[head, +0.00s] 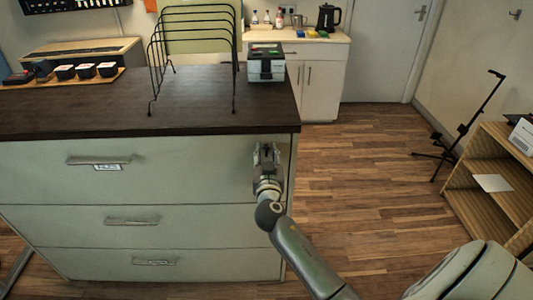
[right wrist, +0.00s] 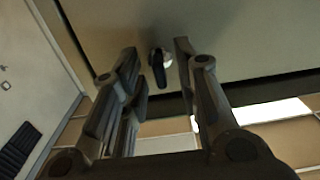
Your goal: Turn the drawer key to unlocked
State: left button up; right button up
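The drawer key (right wrist: 158,76) shows in the right wrist view as a small dark key head at a round silvery lock (right wrist: 167,58) on the pale cabinet face. My right gripper (right wrist: 157,58) is open, with one finger on each side of the key and gaps between. In the head view my right gripper (head: 266,154) is at the upper right of the drawer cabinet (head: 200,178), just below the dark top, and hides the key and lock. Whether the key is turned to unlocked I cannot tell. My left gripper is not in view.
The dark cabinet top (head: 195,110) carries a black wire rack (head: 193,50), a small boxy device (head: 266,66) and a wooden tray (head: 60,80) of small containers. Wooden shelves (head: 500,170) and a black stand (head: 460,135) are at the right. The floor (head: 370,170) between is clear.

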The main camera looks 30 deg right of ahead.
grip_shut()
jog(key=shift+f+n, duration=0.1)
jog(key=shift+n, duration=0.4)
jog(key=n+b, duration=0.1)
jog(key=n, duration=0.5)
jog(key=shift+a+n, duration=0.1)
jog(key=shift+n, duration=0.2)
jog(key=n+p, duration=0.1)
jog(key=n, duration=0.4)
jog(key=shift+n, duration=0.3)
jog(key=n+p, duration=0.1)
jog(key=n, duration=0.4)
jog(key=shift+f, duration=0.1)
